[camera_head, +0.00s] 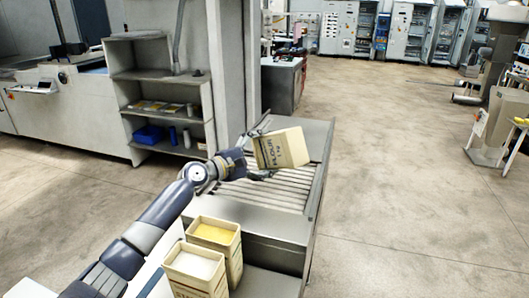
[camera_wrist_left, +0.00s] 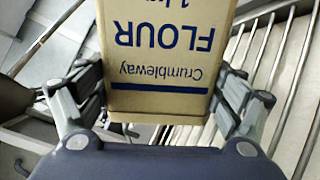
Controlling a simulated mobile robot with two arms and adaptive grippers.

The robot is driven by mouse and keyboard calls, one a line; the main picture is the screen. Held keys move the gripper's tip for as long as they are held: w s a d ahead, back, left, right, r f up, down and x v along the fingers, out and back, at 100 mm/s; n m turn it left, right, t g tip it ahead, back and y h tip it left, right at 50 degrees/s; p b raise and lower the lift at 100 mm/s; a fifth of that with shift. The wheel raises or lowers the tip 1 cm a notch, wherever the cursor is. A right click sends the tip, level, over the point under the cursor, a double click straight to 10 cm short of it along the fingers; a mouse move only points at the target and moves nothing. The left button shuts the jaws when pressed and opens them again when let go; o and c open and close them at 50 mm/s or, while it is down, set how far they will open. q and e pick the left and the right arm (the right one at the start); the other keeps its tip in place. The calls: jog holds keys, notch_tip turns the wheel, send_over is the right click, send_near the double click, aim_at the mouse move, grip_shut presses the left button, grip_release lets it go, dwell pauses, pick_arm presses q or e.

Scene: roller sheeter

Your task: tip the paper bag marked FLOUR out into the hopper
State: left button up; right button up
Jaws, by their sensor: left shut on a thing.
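The tan paper bag marked FLOUR (camera_head: 281,148) is held tilted above the slatted metal bed of the machine (camera_head: 290,190). My left gripper (camera_head: 262,154) is shut on it, coming from the left. In the left wrist view, the bag (camera_wrist_left: 165,45) sits between both fingers (camera_wrist_left: 160,100), its "Crumbleway FLOUR" print upside down. The bag's mouth is out of that view, and I see no flour falling. I cannot tell which part of the machine is the hopper. My right gripper is not in view.
Two open tan containers stand at the front, one with white contents (camera_head: 195,264) and one with yellow contents (camera_head: 214,233). A grey shelf (camera_head: 165,92) with a blue bin (camera_head: 149,135) stands behind my left arm.

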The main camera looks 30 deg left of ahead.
pick_arm(q)
jog(key=shift+r, duration=0.1)
notch_tip(320, 180, up, 8)
jog(key=m, duration=1)
jog(key=shift+d+y, duration=0.15)
jog(key=shift+y, duration=0.25)
jog(key=shift+s+d+r+m, duration=0.1)
jog(key=shift+r+m, duration=0.25)
jog(key=shift+m, duration=0.65)
jog(key=r+m+b, duration=0.1)
jog(key=m, duration=0.1)
jog(key=d+r+m+b, duration=0.1)
jog(key=r+m, duration=0.1)
jog(key=m, duration=0.1)
jog(key=d+r+m+t+b, duration=0.1)
jog(key=m, duration=0.2)
jog(key=shift+s+d+r+y, duration=0.2)
jog(key=shift+s+r+y, duration=0.05)
jog(key=shift+s+y, duration=0.1)
jog(key=shift+s+d+r+m, duration=0.15)
jog(key=shift+r+m, duration=0.15)
jog(key=shift+m, duration=0.3)
jog(key=shift+w+d+r+m, duration=0.15)
jog(key=shift+r+m, duration=0.15)
jog(key=shift+m, duration=0.3)
jog(key=shift+s, duration=0.1)
